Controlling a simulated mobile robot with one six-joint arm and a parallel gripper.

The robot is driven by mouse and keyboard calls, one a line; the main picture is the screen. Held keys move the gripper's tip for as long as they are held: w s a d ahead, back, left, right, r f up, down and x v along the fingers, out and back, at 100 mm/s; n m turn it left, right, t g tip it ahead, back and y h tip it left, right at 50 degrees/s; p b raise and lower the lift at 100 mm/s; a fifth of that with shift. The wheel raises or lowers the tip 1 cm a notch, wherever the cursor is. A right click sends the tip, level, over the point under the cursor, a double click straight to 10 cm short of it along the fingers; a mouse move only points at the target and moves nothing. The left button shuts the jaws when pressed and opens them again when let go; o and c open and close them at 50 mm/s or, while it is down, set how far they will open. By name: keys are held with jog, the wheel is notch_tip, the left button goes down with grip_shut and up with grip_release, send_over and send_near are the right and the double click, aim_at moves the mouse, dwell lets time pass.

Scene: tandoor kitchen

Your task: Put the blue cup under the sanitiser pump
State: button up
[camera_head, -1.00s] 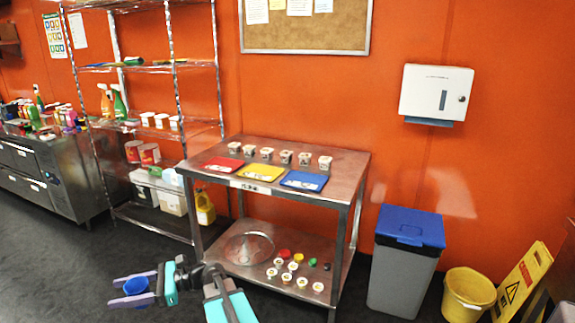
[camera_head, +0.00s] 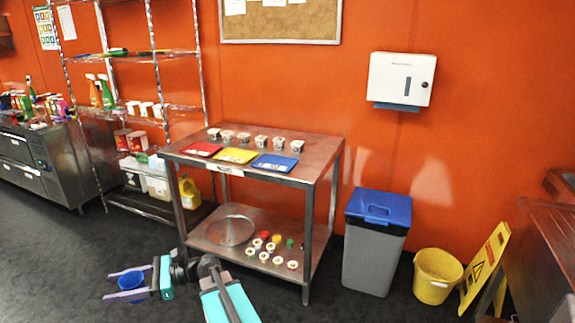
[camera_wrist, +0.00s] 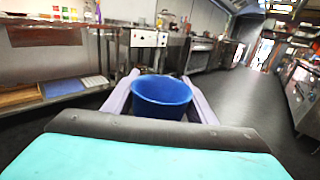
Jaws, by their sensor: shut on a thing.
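The blue cup (camera_head: 131,281) is between the fingers of my gripper (camera_head: 128,286), low at the left front of the head view. The gripper is shut on it and holds it above the dark floor. In the wrist view the blue cup (camera_wrist: 161,97) stands roughly upright, its open top showing, with one pale finger of my gripper (camera_wrist: 160,100) on each side. I cannot make out a sanitiser pump for certain in these frames.
A steel table (camera_head: 325,158) with red, yellow and blue trays and small tubs stands ahead. A wire shelf (camera_head: 180,106) is at its left. A blue-lidded bin (camera_head: 372,262), a yellow bucket (camera_head: 437,277) and a yellow floor sign (camera_head: 484,268) stand right. Dark floor is open at left.

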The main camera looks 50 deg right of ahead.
jog(key=shift+s+a, duration=0.15)
jog(key=shift+s, duration=0.25)
jog(key=shift+d, duration=0.35)
